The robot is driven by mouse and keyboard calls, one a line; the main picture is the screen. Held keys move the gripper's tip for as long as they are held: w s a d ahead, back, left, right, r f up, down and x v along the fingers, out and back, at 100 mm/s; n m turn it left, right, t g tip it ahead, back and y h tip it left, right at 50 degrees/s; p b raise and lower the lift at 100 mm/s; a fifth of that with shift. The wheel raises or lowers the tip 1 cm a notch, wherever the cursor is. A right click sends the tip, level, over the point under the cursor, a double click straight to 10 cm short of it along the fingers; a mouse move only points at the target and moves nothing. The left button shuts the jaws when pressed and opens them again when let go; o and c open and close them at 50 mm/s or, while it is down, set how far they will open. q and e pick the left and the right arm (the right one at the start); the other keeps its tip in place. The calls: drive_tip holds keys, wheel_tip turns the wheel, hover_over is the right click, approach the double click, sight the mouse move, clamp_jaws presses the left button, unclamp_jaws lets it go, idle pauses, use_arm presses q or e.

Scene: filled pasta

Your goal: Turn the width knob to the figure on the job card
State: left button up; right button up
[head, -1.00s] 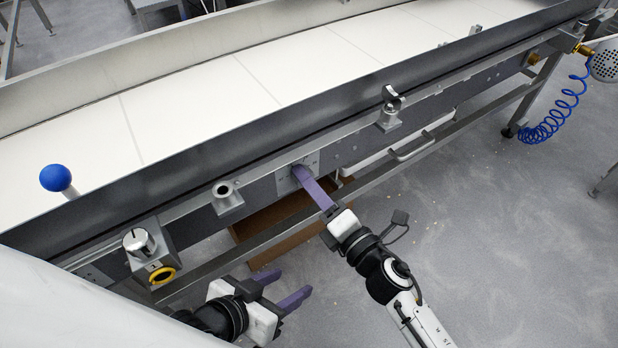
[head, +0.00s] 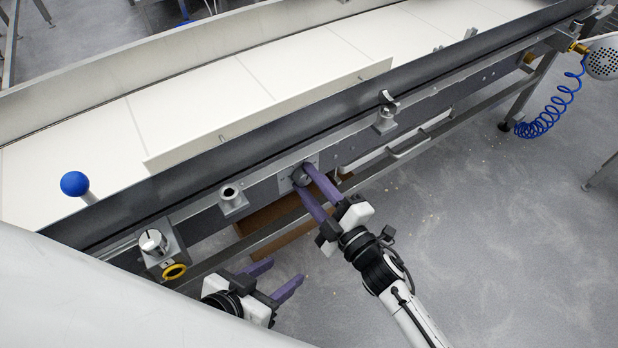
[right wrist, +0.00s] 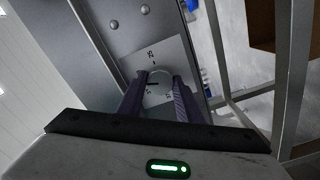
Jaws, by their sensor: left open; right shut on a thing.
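The width knob (head: 299,176) is a round grey knob on a light square plate (head: 285,185) on the conveyor's near side. My right gripper (head: 306,178) is shut on it, one purple finger on each side. In the right wrist view the knob (right wrist: 160,87) sits between the fingertips (right wrist: 160,92). A dark line points left across its face. The scale plate (right wrist: 177,52) carries small figures, one looking like 25; the others are hard to read. My left gripper (head: 275,277) is open and empty, low and left of the knob. I cannot make out a job card.
A long pale guide strip (head: 270,110) stands over the white belt. A silver dial (head: 153,241) and yellow ring (head: 174,271) are at left, near a blue ball-topped lever (head: 75,184). A cardboard box (head: 285,238) lies below the frame.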

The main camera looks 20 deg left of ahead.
drive_tip(key=shift+m, duration=0.8)
use_arm(q)
drive_tip(key=shift+r+p, duration=0.2)
drive_tip(key=shift+p, duration=0.1)
drive_tip(key=shift+s+a+f, duration=0.1)
drive_tip(key=shift+f, duration=0.1)
use_arm(e)
drive_tip(key=shift+m, duration=0.3)
drive_tip(key=o, duration=1)
use_arm(q)
drive_tip(key=shift+r, duration=0.15)
use_arm(e)
drive_tip(key=shift+o, duration=0.2)
use_arm(q)
drive_tip(key=shift+r, duration=0.1)
use_arm(e)
drive_tip(key=shift+s+d, duration=0.15)
drive_tip(key=shift+d, duration=0.05)
use_arm(q)
drive_tip(key=shift+a+r+p, duration=0.2)
drive_tip(key=shift+r+p, duration=0.1)
drive_tip(key=shift+p, duration=0.85)
use_arm(e)
drive_tip(key=v, duration=0.9)
drive_tip(key=shift+s+d, duration=0.3)
